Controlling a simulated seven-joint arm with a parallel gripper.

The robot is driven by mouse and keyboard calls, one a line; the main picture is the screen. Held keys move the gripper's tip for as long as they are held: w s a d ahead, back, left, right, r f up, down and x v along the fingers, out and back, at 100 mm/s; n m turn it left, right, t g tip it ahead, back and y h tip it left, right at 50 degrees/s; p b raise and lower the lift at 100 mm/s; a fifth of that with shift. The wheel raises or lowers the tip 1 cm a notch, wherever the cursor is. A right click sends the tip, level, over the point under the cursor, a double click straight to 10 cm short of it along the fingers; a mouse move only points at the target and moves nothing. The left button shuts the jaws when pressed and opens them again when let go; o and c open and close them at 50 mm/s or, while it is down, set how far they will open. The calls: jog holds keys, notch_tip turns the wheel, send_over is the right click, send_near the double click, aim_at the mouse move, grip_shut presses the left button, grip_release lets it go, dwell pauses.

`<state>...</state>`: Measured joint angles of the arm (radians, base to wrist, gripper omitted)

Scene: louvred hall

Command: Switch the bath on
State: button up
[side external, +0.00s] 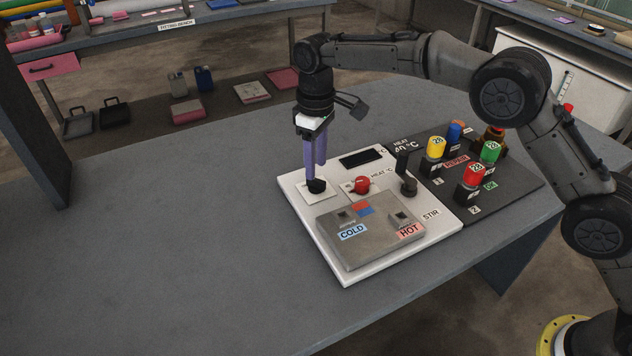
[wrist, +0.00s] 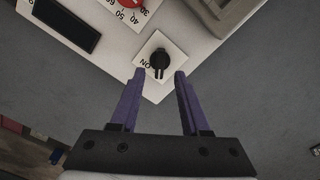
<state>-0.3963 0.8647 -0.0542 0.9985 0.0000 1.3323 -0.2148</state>
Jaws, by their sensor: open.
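The bath is a white panel (side external: 365,262) with a grey block (side external: 365,215) marked COLD and HOT. A black rotary switch (side external: 317,186) sits on a white plate at the panel's left corner. In the wrist view the switch (wrist: 160,62) has a raised grip pointing down the picture, with the letters ON beside it. My gripper (side external: 315,172) points down just above the switch. In the wrist view my gripper (wrist: 159,74) is open, its two purple fingers apart, with the switch showing between and beyond the tips. I cannot tell whether they touch it.
A red heat knob (side external: 361,185) and a dark display (side external: 360,158) are close to the right. A black knob (side external: 409,187) stands near STIR. A black board (side external: 515,182) with several coloured cylinders lies further right. The table (side external: 190,240) is clear to the left.

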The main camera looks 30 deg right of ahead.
aim_at(316, 179)
jog(key=shift+f, duration=2.45)
grip_shut()
